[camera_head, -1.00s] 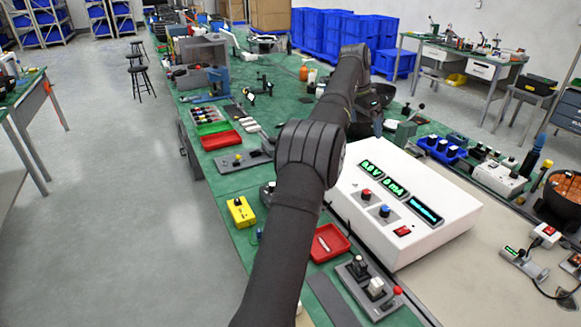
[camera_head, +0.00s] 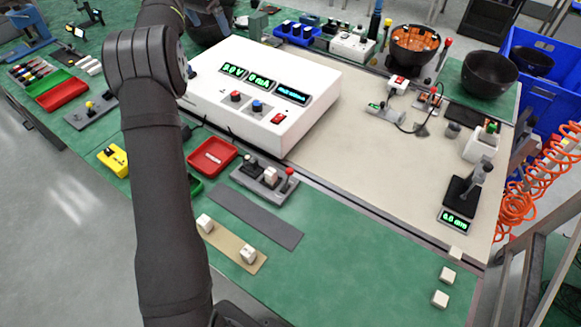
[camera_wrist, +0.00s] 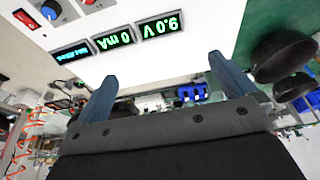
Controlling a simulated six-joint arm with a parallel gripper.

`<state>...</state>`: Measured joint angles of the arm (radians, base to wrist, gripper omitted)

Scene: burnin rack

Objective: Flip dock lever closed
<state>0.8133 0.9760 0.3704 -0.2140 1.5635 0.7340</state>
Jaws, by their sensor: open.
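A grey dock (camera_head: 262,184) sits on the green bench in front of the white power supply (camera_head: 310,95) in the head view. It bears a lever with a red knob (camera_head: 290,171) at its right end, a white block (camera_head: 270,174) and a dark upright part at its left. The lever stands up; whether it counts as open cannot be told. My gripper (camera_wrist: 168,82) shows in the wrist view with its two blue-grey fingers wide apart and nothing between them. It faces the power supply and the far bench. The dock is not seen there, and my fingers are not clear in the head view.
A red tray (camera_head: 212,157) lies left of the dock, and a grey strip (camera_head: 255,218) lies in front. White blocks (camera_head: 248,254) stand on a tan strip. A second lever dock (camera_head: 92,114) is farther left.

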